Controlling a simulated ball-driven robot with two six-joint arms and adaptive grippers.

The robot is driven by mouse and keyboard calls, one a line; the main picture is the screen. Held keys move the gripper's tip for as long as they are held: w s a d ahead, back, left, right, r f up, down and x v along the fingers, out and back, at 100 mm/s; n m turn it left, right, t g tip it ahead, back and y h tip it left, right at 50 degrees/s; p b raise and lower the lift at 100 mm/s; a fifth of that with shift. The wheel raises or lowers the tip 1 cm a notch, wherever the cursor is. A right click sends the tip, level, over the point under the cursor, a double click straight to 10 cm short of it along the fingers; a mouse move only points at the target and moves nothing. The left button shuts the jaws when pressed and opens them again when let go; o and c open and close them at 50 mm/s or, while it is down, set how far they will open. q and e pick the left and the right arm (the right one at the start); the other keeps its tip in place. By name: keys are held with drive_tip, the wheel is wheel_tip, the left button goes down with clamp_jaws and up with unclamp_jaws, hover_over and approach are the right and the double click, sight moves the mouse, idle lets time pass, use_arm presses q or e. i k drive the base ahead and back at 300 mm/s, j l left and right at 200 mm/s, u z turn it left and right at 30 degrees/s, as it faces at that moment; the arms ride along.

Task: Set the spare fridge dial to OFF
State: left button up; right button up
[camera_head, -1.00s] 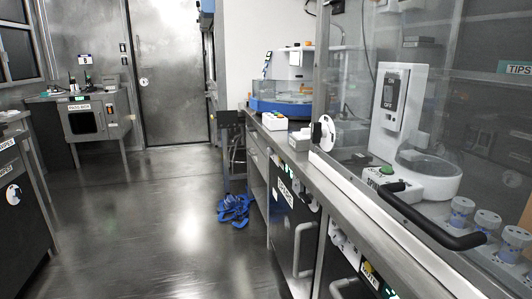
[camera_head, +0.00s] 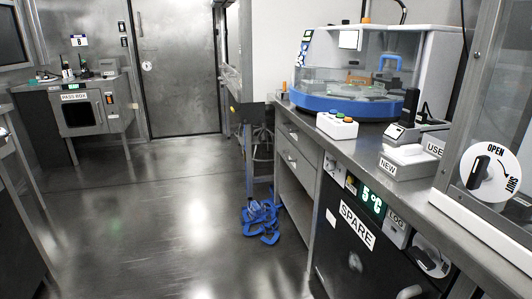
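The spare fridge is under the right bench; its dark door (camera_head: 335,262) carries a SPARE label (camera_head: 357,225). A lit green display (camera_head: 372,201) above the label reads 5 °C. A round white dial with a black knob (camera_head: 430,258) sits on the fridge's front panel, right of the LOG label (camera_head: 396,224). The dial is seen at a slant, and I cannot read its setting. Neither of my grippers is in view.
The steel bench (camera_head: 362,148) holds a blue-based machine (camera_head: 345,105), a button box (camera_head: 337,126) and a NEW/USED box (camera_head: 408,162). An OPEN/SHUT dial (camera_head: 489,172) is on the glass enclosure at right. Blue items (camera_head: 262,220) lie on the floor; the aisle left is clear.

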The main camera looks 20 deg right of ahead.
sight(330, 165)
drive_tip(key=i, duration=0.75)
drive_tip(key=i+j+z, duration=0.1)
drive_tip(key=i, duration=0.6)
drive_tip(key=i+j+z, duration=0.1)
drive_tip(key=i+z, duration=0.3)
drive_tip(key=i+j+z, duration=0.15)
drive_tip(key=z, duration=0.25)
drive_tip(key=i+j+z, duration=0.25)
drive_tip(key=z, duration=0.15)
drive_tip(key=i+j+z, duration=0.25)
drive_tip(key=z, duration=0.15)
drive_tip(key=j, duration=0.1)
